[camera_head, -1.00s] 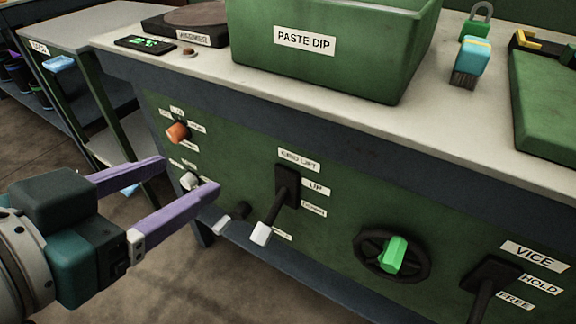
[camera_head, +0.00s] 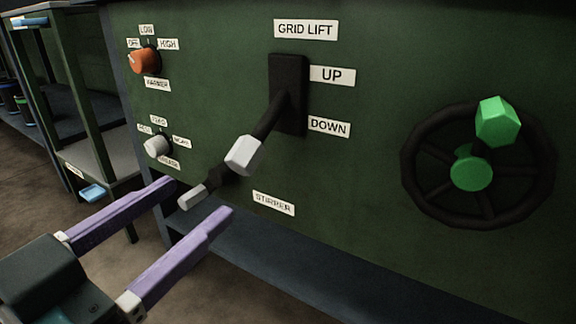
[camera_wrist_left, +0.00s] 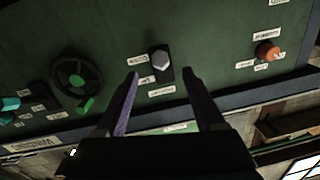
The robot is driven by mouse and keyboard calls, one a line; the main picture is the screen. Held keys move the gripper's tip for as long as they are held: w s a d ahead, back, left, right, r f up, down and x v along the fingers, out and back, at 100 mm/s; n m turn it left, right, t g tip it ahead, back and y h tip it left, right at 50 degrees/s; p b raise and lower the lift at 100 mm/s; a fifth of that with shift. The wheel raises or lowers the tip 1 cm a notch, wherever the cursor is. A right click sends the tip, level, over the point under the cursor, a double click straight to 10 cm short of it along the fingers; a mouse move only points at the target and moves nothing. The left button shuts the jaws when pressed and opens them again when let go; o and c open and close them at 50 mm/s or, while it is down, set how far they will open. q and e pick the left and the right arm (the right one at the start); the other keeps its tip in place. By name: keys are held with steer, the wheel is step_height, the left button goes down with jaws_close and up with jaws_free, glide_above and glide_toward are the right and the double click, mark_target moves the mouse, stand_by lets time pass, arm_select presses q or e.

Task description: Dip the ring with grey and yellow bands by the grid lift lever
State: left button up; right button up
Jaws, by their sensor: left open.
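The grid lift lever is a black arm with a white hexagonal handle (camera_head: 243,155), on a black plate (camera_head: 289,95) with UP and DOWN labels. It slants out and down to the left, its handle lower in the picture than the DOWN label. My left gripper (camera_head: 200,199) is open and empty, its purple fingers below and left of the white handle, apart from it. In the left wrist view the handle (camera_wrist_left: 160,62) shows just beyond the gap between the open fingers (camera_wrist_left: 160,74). The banded ring and my right gripper are not in view.
The stirrer lever (camera_head: 192,197), short with a grey tip, sticks out close to my left fingertips. An orange warmer knob (camera_head: 145,61) and a whitish knob (camera_head: 157,146) are at the left. A black handwheel with a green grip (camera_head: 497,121) is at the right.

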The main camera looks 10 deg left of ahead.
mark_target(236, 168)
arm_select(q)
steer(key=b+x, duration=0.3)
steer(key=x, duration=0.5)
steer(key=shift+w+d+f+b, duration=0.1)
steer(key=shift+w+b, duration=0.05)
steer(key=shift+b, duration=0.15)
steer(key=shift+w+d, duration=0.1)
steer(key=shift+w, duration=0.35)
jaws_close()
stand_by(0.6)
